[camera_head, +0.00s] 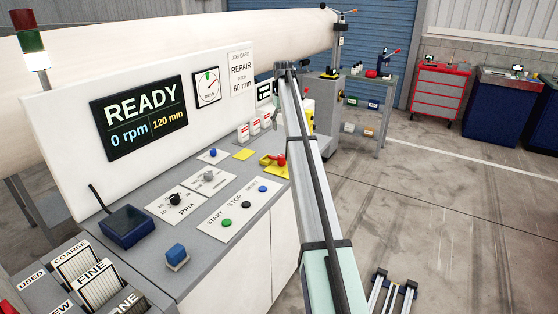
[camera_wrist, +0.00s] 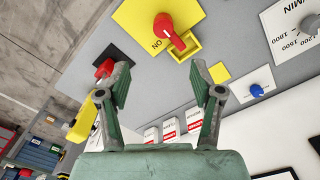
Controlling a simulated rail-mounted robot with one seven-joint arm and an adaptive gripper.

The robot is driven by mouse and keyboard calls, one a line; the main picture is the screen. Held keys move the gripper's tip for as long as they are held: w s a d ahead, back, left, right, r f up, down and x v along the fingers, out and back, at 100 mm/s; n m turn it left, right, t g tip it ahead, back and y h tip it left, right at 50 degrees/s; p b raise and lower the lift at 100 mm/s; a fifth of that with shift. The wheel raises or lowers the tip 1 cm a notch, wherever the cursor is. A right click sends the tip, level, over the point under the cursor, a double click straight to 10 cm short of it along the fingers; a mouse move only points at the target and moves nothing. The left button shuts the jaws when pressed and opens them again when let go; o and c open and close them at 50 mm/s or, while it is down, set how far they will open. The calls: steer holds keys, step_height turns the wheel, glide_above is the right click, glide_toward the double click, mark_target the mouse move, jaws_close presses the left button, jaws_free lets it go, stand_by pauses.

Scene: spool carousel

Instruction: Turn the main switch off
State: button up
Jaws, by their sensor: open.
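The main switch is a red rotary handle (camera_wrist: 168,32) on a yellow plate (camera_wrist: 130,18) in the wrist view. The word ON shows upside down beside it, and a small yellow frame (camera_wrist: 191,47) lies at its narrow end. In the head view the red handle (camera_head: 281,160) shows on the panel, partly beside my arm. My gripper (camera_wrist: 163,82) is open and empty. In the wrist view its fingertips point toward the switch and appear apart from it.
A blue button (camera_wrist: 257,91) and a yellow label (camera_wrist: 219,72) are close by. White-and-red boxes (camera_head: 243,132) stand behind the switch. Another red knob (camera_wrist: 104,69) shows near my left finger. The display (camera_head: 140,117) reads READY, 0 rpm. Open floor (camera_head: 430,200) lies right.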

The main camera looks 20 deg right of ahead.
mark_target(282, 156)
steer(key=f+p, duration=0.2)
steer(key=f, duration=0.6)
steer(key=f+p, duration=0.3)
steer(key=f, duration=0.5)
steer(key=shift+w+a+f, duration=0.15)
steer(key=shift+a+f, duration=0.05)
steer(key=shift+f, duration=0.05)
steer(key=c, duration=1.1)
